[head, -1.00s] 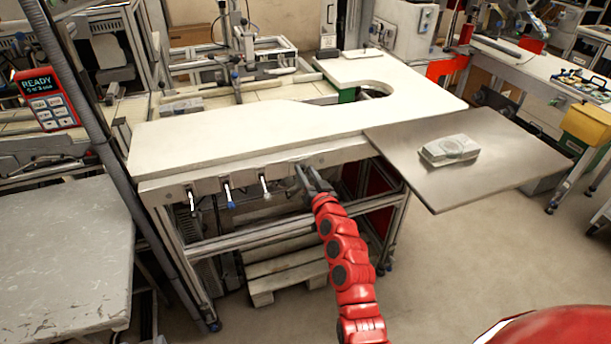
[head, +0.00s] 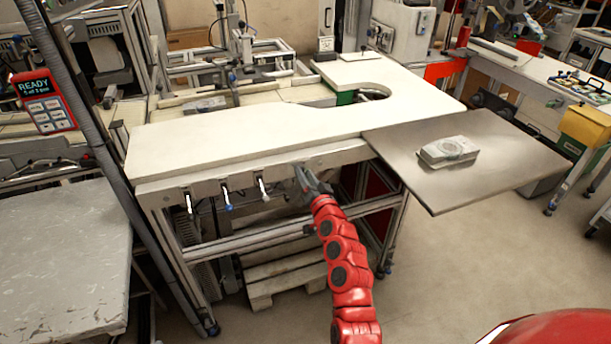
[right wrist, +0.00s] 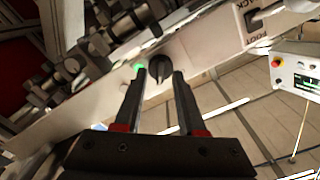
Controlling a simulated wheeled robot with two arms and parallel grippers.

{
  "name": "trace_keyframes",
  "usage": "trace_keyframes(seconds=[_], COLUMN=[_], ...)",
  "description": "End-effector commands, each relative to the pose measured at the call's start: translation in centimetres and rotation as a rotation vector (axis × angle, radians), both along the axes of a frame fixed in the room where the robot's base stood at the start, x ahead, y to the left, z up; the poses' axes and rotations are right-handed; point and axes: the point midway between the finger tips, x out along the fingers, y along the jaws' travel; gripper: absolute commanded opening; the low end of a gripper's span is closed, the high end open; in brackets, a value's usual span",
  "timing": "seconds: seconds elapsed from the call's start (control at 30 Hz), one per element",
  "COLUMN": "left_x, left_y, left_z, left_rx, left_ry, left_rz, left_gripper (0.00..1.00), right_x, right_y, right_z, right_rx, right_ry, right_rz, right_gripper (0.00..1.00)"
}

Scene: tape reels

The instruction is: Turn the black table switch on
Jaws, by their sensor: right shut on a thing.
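The black table switch (right wrist: 159,69) is a small round knob on the pale front rail under the white table in the right wrist view. My right gripper (right wrist: 159,73) has one finger on each side of the knob and is shut on it. A small green light glows beside the left fingertip. In the head view my right gripper (head: 301,180) is at the table's front rail, right of the levers, and hides the knob. My left gripper is not in view.
Several small levers (head: 226,197) hang along the front rail left of my gripper. The white tabletop (head: 270,120) is bare. A grey plate (head: 490,165) with a pale block (head: 448,151) juts out at the right. A red panel (head: 43,100) reads READY.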

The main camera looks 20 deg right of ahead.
Motion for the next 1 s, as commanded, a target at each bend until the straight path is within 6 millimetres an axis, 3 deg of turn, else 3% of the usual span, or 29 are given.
trace_keyframes(seconds=[0.07, 0.1, 0.27, 0.67, 1.0], left_x=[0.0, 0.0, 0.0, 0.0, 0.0], left_y=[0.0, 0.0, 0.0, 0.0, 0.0], left_z=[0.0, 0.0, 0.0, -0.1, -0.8], left_rx=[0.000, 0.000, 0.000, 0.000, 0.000], left_ry=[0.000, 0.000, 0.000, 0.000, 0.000], left_rz=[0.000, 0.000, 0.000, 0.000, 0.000], left_gripper=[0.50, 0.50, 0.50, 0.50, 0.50], right_x=[0.0, 0.0, 0.0, -0.6, -6.6], right_y=[0.1, 0.1, 0.1, 0.0, -0.3], right_z=[-0.4, -0.4, -0.3, -0.1, -0.3], right_rx=[0.000, 0.000, 0.000, -0.001, -0.001], right_ry=[0.008, 0.008, 0.005, 0.000, -0.001], right_rz=[0.003, 0.003, 0.001, 0.000, -0.003], right_gripper=[0.00, 0.43, 0.69, 0.69, 0.69])
